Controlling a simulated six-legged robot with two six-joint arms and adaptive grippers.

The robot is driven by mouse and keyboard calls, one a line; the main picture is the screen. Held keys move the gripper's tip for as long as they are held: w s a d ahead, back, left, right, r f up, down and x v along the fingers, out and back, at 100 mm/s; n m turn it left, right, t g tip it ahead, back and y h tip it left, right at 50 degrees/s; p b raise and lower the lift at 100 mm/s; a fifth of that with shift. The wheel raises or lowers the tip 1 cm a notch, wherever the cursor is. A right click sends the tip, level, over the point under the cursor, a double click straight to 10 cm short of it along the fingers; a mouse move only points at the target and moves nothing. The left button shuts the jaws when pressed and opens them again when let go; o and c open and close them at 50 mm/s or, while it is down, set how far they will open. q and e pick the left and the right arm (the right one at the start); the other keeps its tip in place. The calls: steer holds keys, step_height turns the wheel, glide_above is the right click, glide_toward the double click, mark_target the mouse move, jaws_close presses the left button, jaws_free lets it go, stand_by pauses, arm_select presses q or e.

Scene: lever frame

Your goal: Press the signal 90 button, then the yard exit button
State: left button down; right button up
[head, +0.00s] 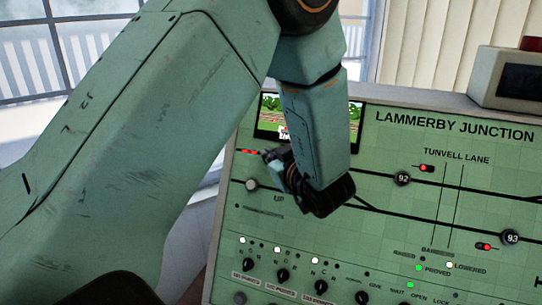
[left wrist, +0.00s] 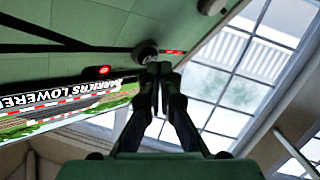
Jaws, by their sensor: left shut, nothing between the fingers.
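The green control panel (head: 400,150) headed LAMMERBY JUNCTION carries a track diagram with round buttons. The buttons marked 92 (head: 402,178) and 93 (head: 511,237) are on its right part. A grey round button (head: 251,184) is at the left edge; I cannot read a label on it. My left gripper (head: 285,165) is shut and empty in front of the panel's upper left. In the left wrist view its fingertips (left wrist: 158,68) are close to a dark round button (left wrist: 147,52) beside a red light. I cannot read its label or tell contact. I cannot identify the signal 90 or yard exit button.
Several knobs (head: 283,275) line the panel's lower left. A grey box with a red lamp (head: 531,44) stands at top right.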

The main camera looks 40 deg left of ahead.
arm_select(q)
steer(key=shift+w+a+f, duration=0.1)
steer(key=shift+w+f, duration=0.15)
steer(key=shift+w, duration=0.1)
stand_by(0.8)
steer(key=shift+s+r, duration=0.1)
steer(key=shift+s+d+r+p, duration=0.25)
steer(key=shift+s+r+p, duration=0.1)
steer(key=shift+s+p, duration=0.25)
steer(key=shift+s, duration=0.1)
steer(key=s+r+p, duration=0.1)
steer(key=s, duration=0.1)
steer(key=s+d+r+p, duration=0.1)
steer(key=s, duration=0.1)
steer(key=shift+d+r+p, duration=0.2)
steer(key=shift+p, duration=0.15)
